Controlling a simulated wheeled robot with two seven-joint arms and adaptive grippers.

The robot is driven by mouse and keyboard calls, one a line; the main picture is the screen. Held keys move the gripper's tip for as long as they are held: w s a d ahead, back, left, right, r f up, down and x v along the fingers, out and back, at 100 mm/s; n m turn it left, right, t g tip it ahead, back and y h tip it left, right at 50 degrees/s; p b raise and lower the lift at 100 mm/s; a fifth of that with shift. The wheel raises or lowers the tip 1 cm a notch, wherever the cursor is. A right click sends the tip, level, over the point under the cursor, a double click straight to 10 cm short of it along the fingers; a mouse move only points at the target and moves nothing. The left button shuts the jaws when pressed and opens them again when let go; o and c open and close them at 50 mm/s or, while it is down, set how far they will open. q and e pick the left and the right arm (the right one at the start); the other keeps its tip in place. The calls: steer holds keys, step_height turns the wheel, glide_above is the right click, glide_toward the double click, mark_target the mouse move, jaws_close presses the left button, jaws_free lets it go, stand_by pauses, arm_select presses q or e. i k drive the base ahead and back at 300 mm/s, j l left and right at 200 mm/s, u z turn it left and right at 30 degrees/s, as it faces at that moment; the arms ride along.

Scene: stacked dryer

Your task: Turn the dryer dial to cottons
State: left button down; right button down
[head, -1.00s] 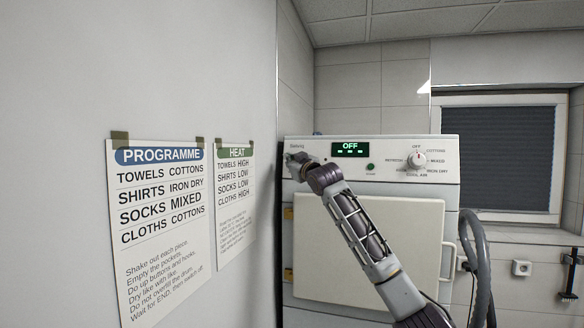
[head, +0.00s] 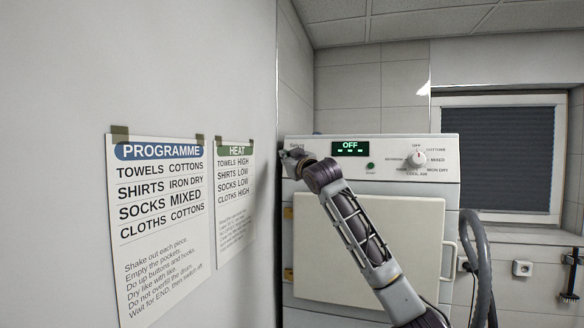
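The dryer dial (head: 417,159) is a white knob at the right of the white dryer's (head: 370,230) control panel. Its pointer appears to be up at OFF. The COTTONS label (head: 436,150) is to the upper right of the knob. The green display (head: 350,148) reads OFF. One arm, which I take as my right, reaches from the lower right across the dryer front. Its gripper (head: 290,157) is at the panel's far left end, well away from the dial. Its fingers are too small and hidden to read, and I cannot tell contact. My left gripper is out of view.
A programme sheet (head: 162,230) and a heat sheet (head: 235,195) are taped to the wall at left, close to the dryer's left side. A small green button (head: 370,166) is below the display. A grey hose (head: 475,250) hangs at the dryer's right. The space before the dial is clear.

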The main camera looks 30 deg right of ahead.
mark_target(417, 159)
steer(key=z, duration=1.55)
